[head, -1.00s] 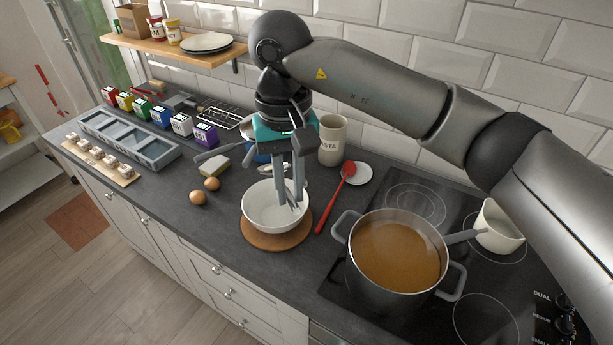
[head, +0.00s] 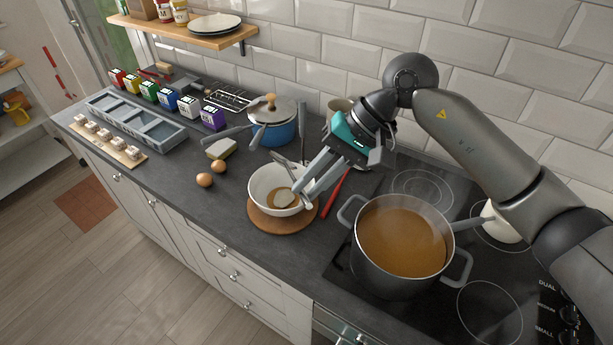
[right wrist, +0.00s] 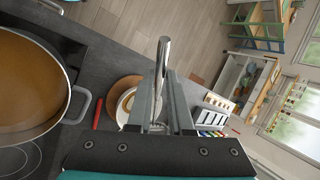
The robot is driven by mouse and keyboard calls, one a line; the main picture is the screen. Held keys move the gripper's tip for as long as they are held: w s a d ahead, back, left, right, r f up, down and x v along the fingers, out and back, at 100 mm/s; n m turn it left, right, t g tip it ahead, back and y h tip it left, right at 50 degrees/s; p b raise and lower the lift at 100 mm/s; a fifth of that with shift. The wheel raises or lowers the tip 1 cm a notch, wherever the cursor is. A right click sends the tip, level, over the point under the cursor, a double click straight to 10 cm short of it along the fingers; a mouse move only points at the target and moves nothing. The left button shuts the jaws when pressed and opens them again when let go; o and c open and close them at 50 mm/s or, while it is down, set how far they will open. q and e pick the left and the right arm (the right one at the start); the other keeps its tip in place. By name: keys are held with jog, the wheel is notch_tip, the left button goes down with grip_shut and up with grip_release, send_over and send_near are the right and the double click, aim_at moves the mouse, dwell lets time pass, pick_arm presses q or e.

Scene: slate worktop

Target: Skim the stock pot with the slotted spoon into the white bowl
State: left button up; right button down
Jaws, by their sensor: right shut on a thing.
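The stock pot (head: 357,262), dark with two side handles, stands on the hob, full of brown stock (head: 402,240). The white bowl (head: 256,196) sits on a round brown board left of the pot, with some brown liquid at its bottom. My right gripper (head: 308,188) is tilted, its fingers at the bowl's right rim. It is shut on the slotted spoon, whose metal handle (right wrist: 163,52) stands between the fingers in the right wrist view. The spoon's bowl end appears to be down inside the white bowl; its slots cannot be made out. My left gripper is not in view.
A red spoon (head: 334,193) lies between bowl and pot. A white saucepan (head: 500,222) stands behind the pot on the hob. Two eggs (head: 205,180), a sponge (head: 222,149) and a blue lidded pot (head: 273,132) are left and behind.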

jog(key=r+h, duration=0.1)
jog(key=a+r+n+h, duration=0.1)
jog(key=shift+h+p, duration=0.3)
jog(key=shift+p, duration=0.05)
jog(key=n+h, duration=0.1)
jog(key=h, duration=0.1)
jog(key=a+r+n+h, duration=0.1)
jog(key=h, duration=0.1)
jog(key=shift+a+r+n+h, duration=0.2)
jog(key=shift+n+h, duration=0.2)
dwell(0.9)
